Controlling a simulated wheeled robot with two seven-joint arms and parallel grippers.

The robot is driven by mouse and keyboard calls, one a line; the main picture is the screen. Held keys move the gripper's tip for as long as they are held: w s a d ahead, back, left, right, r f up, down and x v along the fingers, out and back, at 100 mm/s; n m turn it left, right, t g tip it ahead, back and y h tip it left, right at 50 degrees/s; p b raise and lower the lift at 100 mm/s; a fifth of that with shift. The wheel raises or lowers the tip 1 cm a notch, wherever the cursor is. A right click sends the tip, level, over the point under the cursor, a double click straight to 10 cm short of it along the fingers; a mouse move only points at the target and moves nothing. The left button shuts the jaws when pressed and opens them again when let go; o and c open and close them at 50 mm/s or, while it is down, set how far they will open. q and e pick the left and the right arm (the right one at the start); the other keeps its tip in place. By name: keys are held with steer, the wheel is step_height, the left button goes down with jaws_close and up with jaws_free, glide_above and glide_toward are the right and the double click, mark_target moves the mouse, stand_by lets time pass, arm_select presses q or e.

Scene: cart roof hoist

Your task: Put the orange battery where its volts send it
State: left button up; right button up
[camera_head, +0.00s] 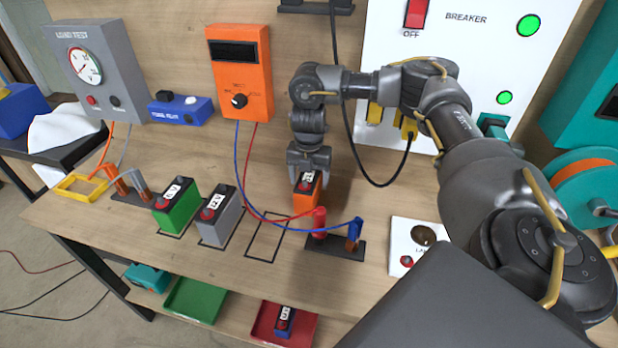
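The orange battery (304,198) has a dark top, a white label and a red terminal; its label is too small to read surely. My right gripper (309,168) is over its top with the fingers at its sides and appears shut on it. It is behind an empty black outline (264,238) on the bench. The orange meter (240,82) on the back board has a dark, blank display and a dial. Its red probe (319,220) and blue probe (355,231) stand in a dark holder. My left gripper is out of view.
Green (180,204) and grey (215,223) batteries stand left. A green tray (192,299) and a red tray (300,332) holding a blue battery (284,322) are below the bench front. A load tester (97,70), breaker panel (460,55) and white lamp plate (408,250) surround the bench.

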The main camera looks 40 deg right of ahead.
mark_target(309, 175)
step_height(309, 175, up, 12)
steer(key=shift+r+p, duration=0.15)
steer(key=shift+p, duration=0.3)
